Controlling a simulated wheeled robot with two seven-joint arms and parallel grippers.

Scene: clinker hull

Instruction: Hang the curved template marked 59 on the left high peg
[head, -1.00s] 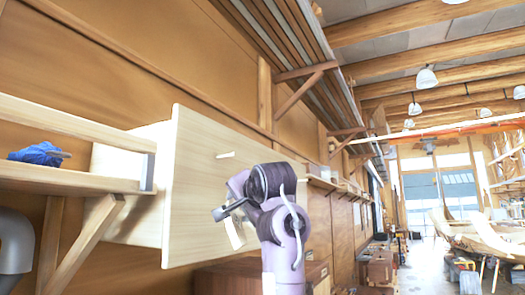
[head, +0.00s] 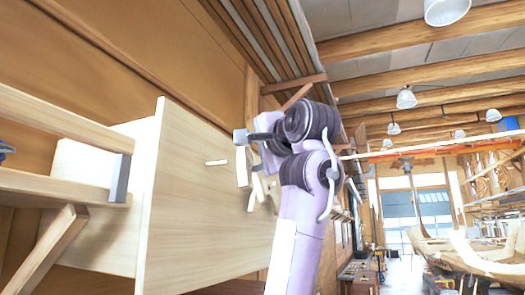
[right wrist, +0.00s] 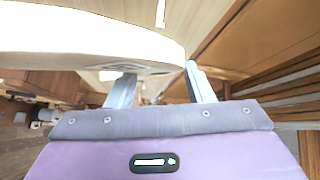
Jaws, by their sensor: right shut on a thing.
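My right gripper (head: 243,138) is shut on a pale curved template (head: 242,168), held in front of the light wooden panel. The template hangs below the jaws, just right of a short pale peg (head: 217,162), with a gap between them. In the right wrist view the template (right wrist: 90,35) fills the upper left, crossing between the fingers of my gripper (right wrist: 160,75). A dark mark on its edge is too foreshortened to read. A pale peg (right wrist: 160,12) shows beyond it at the top. My left gripper is out of view.
The pegged panel (head: 190,225) stands out from the wall. A wooden shelf (head: 60,185) with a bracket is at the left. Slatted timber (head: 275,45) runs overhead along the wall. Lamps hang from the beams, and boat hulls (head: 480,250) stand far off at the right.

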